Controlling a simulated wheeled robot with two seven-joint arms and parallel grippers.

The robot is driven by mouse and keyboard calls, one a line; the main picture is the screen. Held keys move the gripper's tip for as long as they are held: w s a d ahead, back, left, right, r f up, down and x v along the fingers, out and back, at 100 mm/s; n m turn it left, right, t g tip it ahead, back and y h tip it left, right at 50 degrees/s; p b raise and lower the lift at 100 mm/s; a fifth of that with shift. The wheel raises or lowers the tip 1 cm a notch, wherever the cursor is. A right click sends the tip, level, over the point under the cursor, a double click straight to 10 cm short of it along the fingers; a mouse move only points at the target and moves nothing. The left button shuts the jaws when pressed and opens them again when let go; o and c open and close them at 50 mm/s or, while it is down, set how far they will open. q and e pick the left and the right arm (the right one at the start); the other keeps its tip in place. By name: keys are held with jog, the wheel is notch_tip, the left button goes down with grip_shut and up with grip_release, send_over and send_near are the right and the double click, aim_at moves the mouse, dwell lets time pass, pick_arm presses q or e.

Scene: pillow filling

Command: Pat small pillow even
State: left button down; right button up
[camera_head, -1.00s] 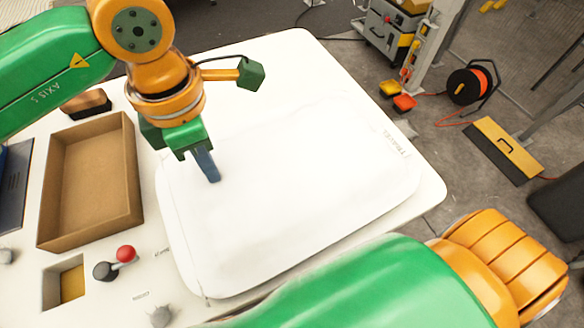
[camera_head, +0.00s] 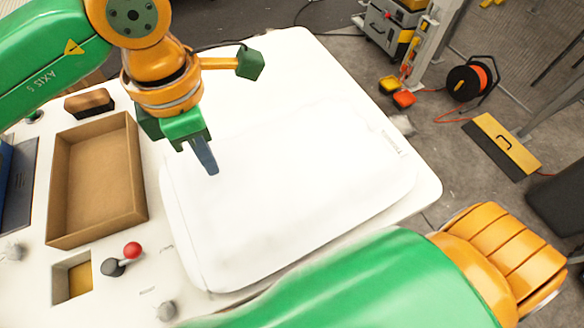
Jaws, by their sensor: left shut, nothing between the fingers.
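The small white pillow (camera_head: 300,195) lies flat on the white table (camera_head: 270,75), with a small printed label near its right end. My left gripper (camera_head: 212,170) is shut and empty, its fingers pointing down at the upper left part of the pillow. I cannot tell whether the fingertips touch the cloth. My right arm crosses the lower right of the view and hides the table's front edge; its gripper is out of view.
An open cardboard box (camera_head: 97,180) stands left of the pillow, with a brown brush-like block (camera_head: 90,103) behind it. A red-knobbed lever (camera_head: 132,250) is near the pillow's lower left corner. The table's far part is clear.

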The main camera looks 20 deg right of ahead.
pick_arm(q)
notch_tip(320, 180, down, 2)
jog(key=shift+f+b, duration=0.15)
jog(key=shift+b, duration=0.55)
notch_tip(320, 180, up, 5)
jog(key=p, duration=0.4)
jog(key=shift+f, duration=0.1)
notch_tip(320, 180, up, 5)
jog(key=p, duration=0.4)
